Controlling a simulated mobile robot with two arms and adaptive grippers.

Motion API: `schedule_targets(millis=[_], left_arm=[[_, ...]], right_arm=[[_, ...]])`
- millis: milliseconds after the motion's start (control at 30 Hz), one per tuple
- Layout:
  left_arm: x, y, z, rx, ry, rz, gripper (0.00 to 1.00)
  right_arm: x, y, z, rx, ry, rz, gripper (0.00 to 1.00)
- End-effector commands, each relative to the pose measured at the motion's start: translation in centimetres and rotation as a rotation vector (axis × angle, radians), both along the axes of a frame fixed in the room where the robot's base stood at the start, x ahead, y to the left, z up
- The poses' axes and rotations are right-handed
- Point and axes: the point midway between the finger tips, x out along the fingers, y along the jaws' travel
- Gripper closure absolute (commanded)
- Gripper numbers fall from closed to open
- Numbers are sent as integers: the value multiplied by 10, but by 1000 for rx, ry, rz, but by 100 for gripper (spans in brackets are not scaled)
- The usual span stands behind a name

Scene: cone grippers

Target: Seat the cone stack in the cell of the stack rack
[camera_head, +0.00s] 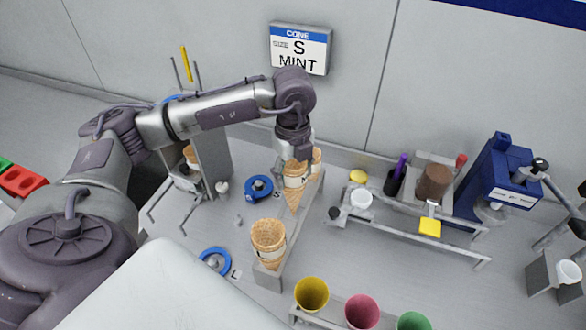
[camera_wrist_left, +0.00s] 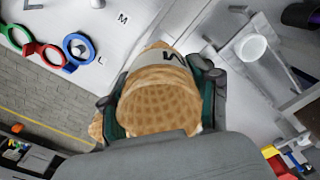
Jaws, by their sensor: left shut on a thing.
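My left gripper (camera_head: 296,155) points down and is shut on a waffle cone stack (camera_head: 294,190) with a white lettered band. The wrist view shows the cone stack (camera_wrist_left: 160,100) between the two dark fingers, with part of an "M" on its band. The stack hangs tip down at the far half of the grey stack rack (camera_head: 292,240). Whether its tip is inside a cell or only above it is hidden. Another cone stack (camera_head: 268,240) stands at the rack's near end. A further cone (camera_head: 317,158) shows partly behind the held one. My right gripper is not in view.
Blue rings (camera_head: 258,188) lie left of the rack. A rail stand with a white cup (camera_head: 361,198) and a brown tub (camera_head: 434,182) is at the right. Yellow (camera_head: 311,293) and pink (camera_head: 361,310) cups stand in front. A sign reading "S MINT" (camera_head: 299,48) hangs on the wall.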

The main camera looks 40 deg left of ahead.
Motion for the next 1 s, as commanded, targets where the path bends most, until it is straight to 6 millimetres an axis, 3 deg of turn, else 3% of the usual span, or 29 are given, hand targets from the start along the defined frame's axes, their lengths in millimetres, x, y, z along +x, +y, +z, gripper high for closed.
schedule_targets(millis=[700, 1000], left_arm=[[0, 0, -61, 0, -1, 0, 58], [0, 0, -74, 0, -1, 0, 58]], right_arm=[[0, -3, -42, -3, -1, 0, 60], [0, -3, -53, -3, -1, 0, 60]])
